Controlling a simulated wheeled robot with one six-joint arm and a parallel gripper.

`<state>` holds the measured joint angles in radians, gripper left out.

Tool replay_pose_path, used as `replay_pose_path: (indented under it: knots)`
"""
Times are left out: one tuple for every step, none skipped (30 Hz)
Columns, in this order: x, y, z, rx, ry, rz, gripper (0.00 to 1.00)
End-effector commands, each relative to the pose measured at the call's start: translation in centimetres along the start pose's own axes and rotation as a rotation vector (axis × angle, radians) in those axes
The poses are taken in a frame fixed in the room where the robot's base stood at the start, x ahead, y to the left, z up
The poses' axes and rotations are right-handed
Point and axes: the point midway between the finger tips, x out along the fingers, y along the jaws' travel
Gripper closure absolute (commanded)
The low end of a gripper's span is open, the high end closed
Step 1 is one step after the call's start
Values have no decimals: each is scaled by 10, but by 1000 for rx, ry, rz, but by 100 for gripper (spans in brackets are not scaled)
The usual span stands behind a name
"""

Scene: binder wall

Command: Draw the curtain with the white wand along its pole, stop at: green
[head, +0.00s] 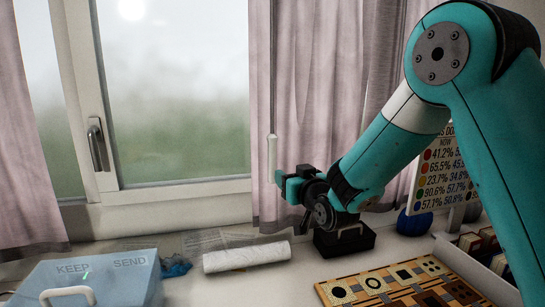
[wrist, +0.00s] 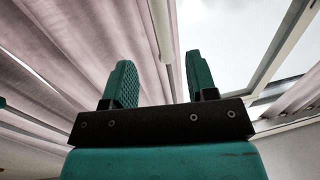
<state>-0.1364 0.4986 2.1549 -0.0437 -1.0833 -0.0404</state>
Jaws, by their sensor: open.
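The white wand (head: 271,158) hangs upright at the left edge of the pinkish curtain (head: 325,90), right of the window pane. Its thin upper rod runs out of the top of the head view. My gripper (head: 283,186) is just at the wand's lower end, with open jaws. In the wrist view the wand (wrist: 161,28) shows between and beyond the fingers of my gripper (wrist: 162,80); I see no contact. A sign (head: 440,170) at the right lists percentages beside coloured dots, green among them; my arm covers part of it. The pole is not clearly visible.
Below stand a paper roll (head: 247,255), a black box (head: 344,240), a blue box (head: 85,280) marked KEEP and SEND, and a patterned board (head: 385,283). Another curtain (head: 25,150) hangs at the far left. The window handle (head: 97,145) sticks out on the frame.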

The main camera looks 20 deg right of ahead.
Motion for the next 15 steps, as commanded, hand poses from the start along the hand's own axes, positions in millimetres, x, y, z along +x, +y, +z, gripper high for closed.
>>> replay_pose_path:
  knots:
    - [12,0,-5,0,-1,-1,48]
    - [19,0,-5,1,-1,-1,48]
    - [29,0,-5,1,-2,-1,48]
    - [36,0,-5,2,-2,-1,48]
    - [42,0,-5,2,-2,-1,48]
    - [52,0,-5,2,-1,-1,48]
    - [58,0,-5,2,-1,-1,48]
    - [65,0,-4,2,-2,-1,48]
    - [74,0,-4,2,-1,-1,48]
    - [79,0,-4,2,-1,-1,48]
    - [85,0,-4,2,-2,-1,48]
    - [91,-1,-3,2,-2,-1,48]
    - [96,-1,-3,2,-1,-1,48]
    - [100,-1,-3,1,-1,-1,48]
    - [104,-1,-2,1,-1,-1,48]
